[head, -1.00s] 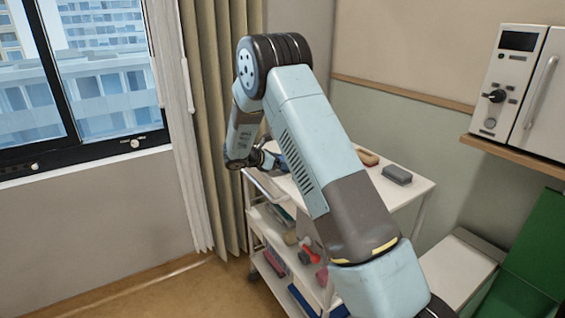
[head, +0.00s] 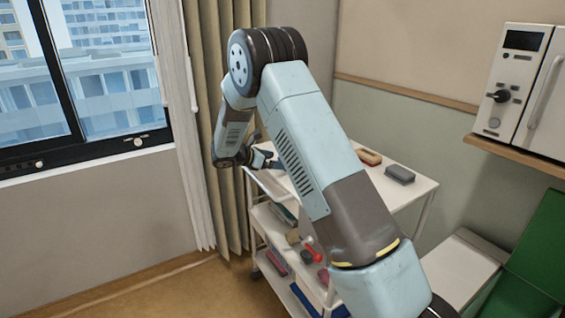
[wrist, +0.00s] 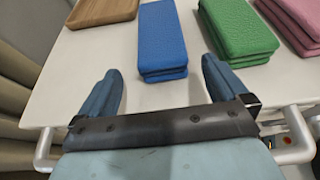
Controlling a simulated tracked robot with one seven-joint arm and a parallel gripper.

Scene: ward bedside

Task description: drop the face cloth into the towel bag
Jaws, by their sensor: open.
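My gripper (wrist: 161,66) is open, with nothing between its two blue-grey fingers, at the near edge of a white trolley top (wrist: 190,98). A folded blue cloth stack (wrist: 162,38) lies just ahead of the gap between the fingers, apart from them. A green folded stack (wrist: 238,35) lies to its right, and a pink one (wrist: 298,25) farther right. I cannot tell which of these is the face cloth. In the head view my gripper (head: 264,160) is small at the trolley's left end, and my arm hides much of the top. I cannot make out a towel bag.
In the head view, a brown-topped item (head: 369,157) and a grey block (head: 399,174) lie at the trolley's far side. Lower shelves hold several items. A curtain (head: 222,120) hangs behind my wrist.

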